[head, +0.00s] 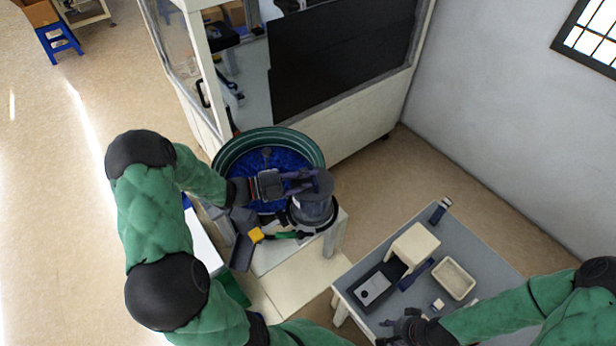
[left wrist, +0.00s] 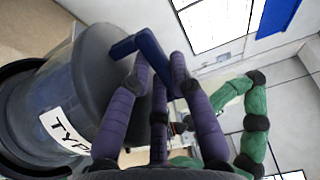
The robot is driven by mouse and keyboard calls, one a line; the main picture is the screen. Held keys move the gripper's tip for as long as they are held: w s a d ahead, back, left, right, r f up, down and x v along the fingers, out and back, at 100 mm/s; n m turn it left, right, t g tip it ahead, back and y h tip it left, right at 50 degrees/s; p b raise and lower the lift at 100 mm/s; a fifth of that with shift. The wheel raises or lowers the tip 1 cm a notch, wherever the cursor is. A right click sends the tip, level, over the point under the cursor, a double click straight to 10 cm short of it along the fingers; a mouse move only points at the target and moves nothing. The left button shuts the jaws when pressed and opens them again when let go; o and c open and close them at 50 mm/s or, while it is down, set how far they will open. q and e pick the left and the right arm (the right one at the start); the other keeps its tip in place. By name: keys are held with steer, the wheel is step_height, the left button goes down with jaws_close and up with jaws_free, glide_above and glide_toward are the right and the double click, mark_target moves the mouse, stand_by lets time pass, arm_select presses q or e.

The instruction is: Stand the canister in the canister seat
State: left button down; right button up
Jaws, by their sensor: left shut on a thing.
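The canister (head: 312,208) is a grey, see-through cylinder with a dark lid, at the front right of the blue bowl feeder in the head view. In the left wrist view the canister (left wrist: 85,85) fills the left side, with a white label reading "TYP". My left gripper (head: 302,181) is above and beside it, its purple fingers (left wrist: 158,85) shut on the canister's dark blue handle (left wrist: 146,50). A dark ring-shaped base (left wrist: 22,110) shows around the canister's lower end; I cannot tell whether the canister is fully seated. My right gripper (head: 398,330) is low over the right table, its fingers unclear.
The bowl feeder (head: 228,150) has a green rim and blue inside. The grey-topped table (head: 490,262) holds a cream block (head: 415,243), a tray (head: 455,278) and a dark box (head: 375,287). A glazed cabinet (head: 340,115) stands behind.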

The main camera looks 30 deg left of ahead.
arm_select(q)
steer(key=shift+r+p, duration=0.1)
steer(key=shift+p, duration=0.35)
steer(key=shift+f, duration=0.65)
stand_by(0.5)
steer(key=c, duration=1.4)
jaws_free()
steer(key=p+v, duration=0.2)
steer(key=v, duration=0.9)
steer(key=shift+p, duration=0.35)
